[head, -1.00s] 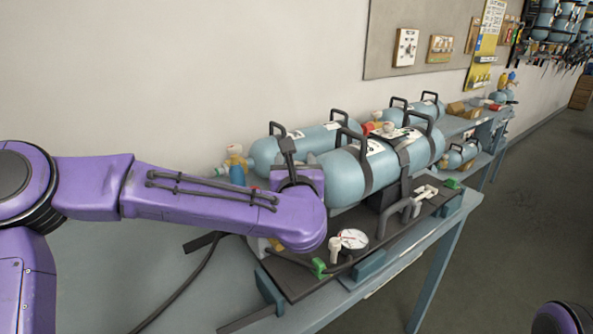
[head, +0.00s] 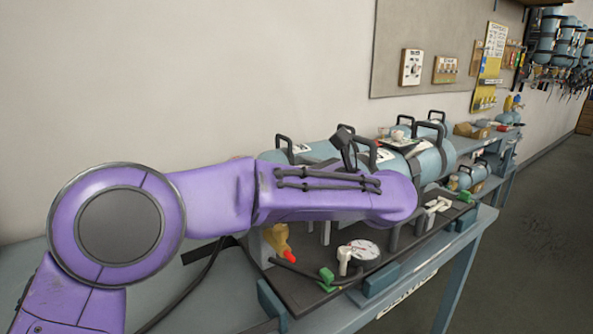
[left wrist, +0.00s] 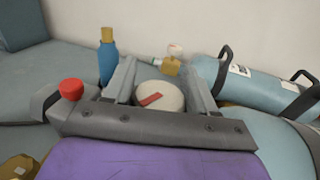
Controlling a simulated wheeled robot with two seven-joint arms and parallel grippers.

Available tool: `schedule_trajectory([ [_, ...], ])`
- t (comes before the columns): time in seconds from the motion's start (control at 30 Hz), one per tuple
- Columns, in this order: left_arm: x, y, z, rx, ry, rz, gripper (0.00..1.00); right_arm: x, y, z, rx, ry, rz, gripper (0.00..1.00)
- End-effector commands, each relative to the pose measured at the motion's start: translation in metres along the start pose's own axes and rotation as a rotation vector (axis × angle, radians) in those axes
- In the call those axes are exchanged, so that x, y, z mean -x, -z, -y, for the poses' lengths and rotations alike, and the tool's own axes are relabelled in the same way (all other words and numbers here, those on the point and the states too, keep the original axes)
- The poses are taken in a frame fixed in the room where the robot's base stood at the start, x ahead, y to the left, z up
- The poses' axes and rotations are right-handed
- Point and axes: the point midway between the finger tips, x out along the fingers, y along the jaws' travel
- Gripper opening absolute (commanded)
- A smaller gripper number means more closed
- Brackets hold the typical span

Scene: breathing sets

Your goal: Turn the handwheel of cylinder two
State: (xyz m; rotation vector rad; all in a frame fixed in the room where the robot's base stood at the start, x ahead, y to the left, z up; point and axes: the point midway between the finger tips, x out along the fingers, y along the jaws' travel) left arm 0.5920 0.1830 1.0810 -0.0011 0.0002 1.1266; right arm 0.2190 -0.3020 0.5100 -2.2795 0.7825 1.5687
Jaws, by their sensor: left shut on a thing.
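The handwheel (left wrist: 160,97) is a pale round disc with a red mark on its face, in the left wrist view. My left gripper (left wrist: 160,85) is shut on it, one grey finger on each side. The wheel appears to sit at the valve end of the nearer blue cylinder (left wrist: 290,145). That cylinder also shows in the head view (head: 428,163), lying on the bench rig; I cannot read its number. In the head view my purple left arm hides the wheel and the fingers. My right gripper is out of view.
A farther cylinder (left wrist: 255,72) lies behind, with a yellow and white valve (left wrist: 172,63). A blue bottle (left wrist: 107,62) stands left of the fingers and a red knob (left wrist: 72,90) close by. A pressure gauge (head: 363,250) sits at the bench front.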

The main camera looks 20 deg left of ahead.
Motion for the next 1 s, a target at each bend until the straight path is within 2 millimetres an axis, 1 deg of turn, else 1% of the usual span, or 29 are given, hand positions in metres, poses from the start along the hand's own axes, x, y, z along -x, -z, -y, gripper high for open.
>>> schedule_trajectory([
  [0.23, 0.0003, 0.0, -0.0008, -0.001, -0.056, 0.001, 0.26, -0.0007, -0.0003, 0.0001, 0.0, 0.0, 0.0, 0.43],
  [0.67, -0.0004, -0.0002, -0.001, -0.002, -0.065, 0.001, 0.26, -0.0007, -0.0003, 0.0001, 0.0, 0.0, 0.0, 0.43],
  [0.7, -0.0004, -0.0002, -0.001, -0.002, -0.065, 0.001, 0.59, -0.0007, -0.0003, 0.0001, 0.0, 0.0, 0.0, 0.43],
  [0.77, -0.0004, -0.0002, -0.001, -0.002, -0.065, 0.001, 0.77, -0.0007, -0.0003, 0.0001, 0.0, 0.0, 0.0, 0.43],
  [1.0, -0.0003, -0.0002, -0.0011, -0.001, -0.065, 0.001, 0.77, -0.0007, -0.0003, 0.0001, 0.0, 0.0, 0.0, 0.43],
])
